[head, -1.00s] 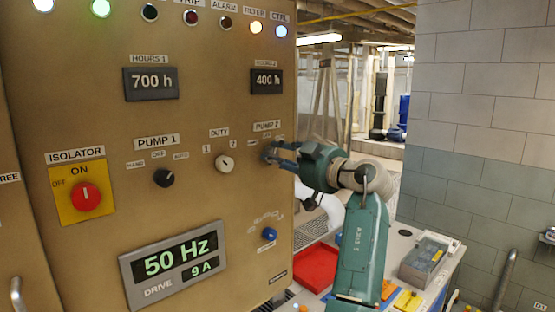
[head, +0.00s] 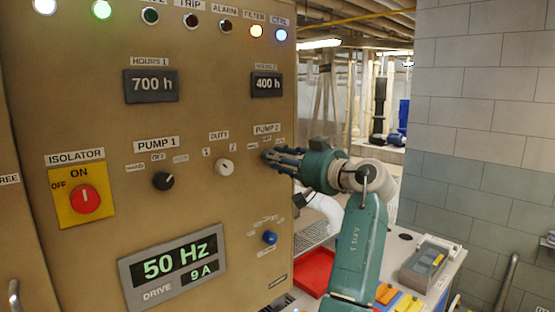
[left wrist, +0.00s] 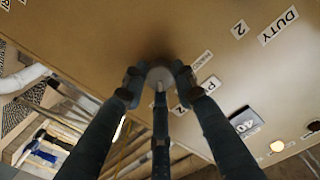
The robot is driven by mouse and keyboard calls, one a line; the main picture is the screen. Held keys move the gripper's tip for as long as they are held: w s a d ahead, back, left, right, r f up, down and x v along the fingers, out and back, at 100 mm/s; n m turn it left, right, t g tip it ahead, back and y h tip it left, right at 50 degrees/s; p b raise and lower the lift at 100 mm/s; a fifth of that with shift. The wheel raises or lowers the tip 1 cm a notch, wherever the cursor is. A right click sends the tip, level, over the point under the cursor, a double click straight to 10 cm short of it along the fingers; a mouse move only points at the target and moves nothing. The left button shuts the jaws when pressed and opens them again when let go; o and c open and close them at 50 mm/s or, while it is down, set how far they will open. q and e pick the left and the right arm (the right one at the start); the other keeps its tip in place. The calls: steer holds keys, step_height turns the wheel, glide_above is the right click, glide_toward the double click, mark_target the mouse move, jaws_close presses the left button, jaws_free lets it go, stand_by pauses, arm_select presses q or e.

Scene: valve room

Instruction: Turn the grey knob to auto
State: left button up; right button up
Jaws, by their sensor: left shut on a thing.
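The grey knob (left wrist: 160,75) is under the PUMP 2 label on the tan panel. In the left wrist view it sits between the fingertips of my left gripper, with a pale mark on its face. My left gripper (head: 270,157) reaches the panel from the right and is shut on the knob (left wrist: 159,80). In the head view the fingers largely hide the knob. The HAND label (left wrist: 203,60) shows beside it in the left wrist view; the AUTO label is hidden or unreadable there. My right gripper is in neither view.
The white DUTY knob (head: 224,166) is left of the gripper, and the black PUMP 1 knob (head: 163,181) farther left. A blue knob (head: 270,238) is below. A red tray (head: 314,270) and a grey box (head: 428,262) lie on the bench at right.

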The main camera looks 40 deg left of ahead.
arm_select(q)
steer(key=shift+r, duration=0.1)
steer(key=o, duration=1.2)
steer(key=shift+c, duration=0.2)
steer(key=s+d, duration=0.1)
steer(key=d, duration=1.1)
